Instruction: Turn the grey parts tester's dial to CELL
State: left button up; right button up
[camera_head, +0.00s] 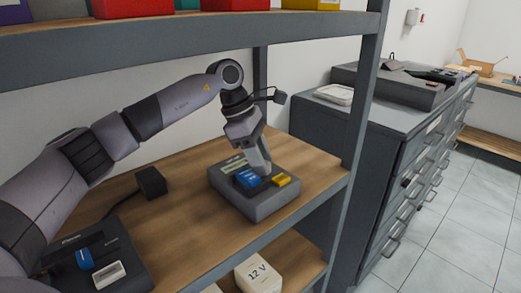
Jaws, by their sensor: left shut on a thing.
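The grey parts tester (250,211) sits on the wooden middle shelf. It has a pale display strip along its back left, a blue part (247,179) and a yellow part (281,182) on top. My left gripper (262,172) reaches down onto the tester's top from above, between the blue and yellow parts. It is shut on the dial, which the fingers mostly hide. The dial's pointer and the CELL mark cannot be read from here. My right gripper is not in view.
A second, darker device (132,277) with a blue part stands at the lower left. A small black box (151,181) with a cable lies behind. A shelf post (361,120) rises to the right, and an upper shelf (200,38) spans above. A white 12 V box (259,274) sits below.

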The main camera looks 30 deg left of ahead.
pick_arm(q)
jog(key=m, duration=0.1)
jog(key=m+g+p, duration=0.1)
jog(key=m, duration=0.1)
jog(key=shift+w+r, duration=0.1)
jog(key=shift+r, duration=0.1)
jog(key=m+g+p, duration=0.1)
jog(key=m, duration=0.1)
jog(key=shift+w+m, duration=0.1)
jog(key=shift+m, duration=0.2)
jog(key=m+g, duration=0.1)
jog(key=m, duration=0.1)
jog(key=m+g+y+p, duration=0.1)
jog(key=m, duration=0.2)
jog(key=shift+w+d+f+m, duration=0.1)
jog(key=shift+f+m, duration=0.05)
jog(key=shift+m, duration=0.15)
jog(key=o, duration=0.8)
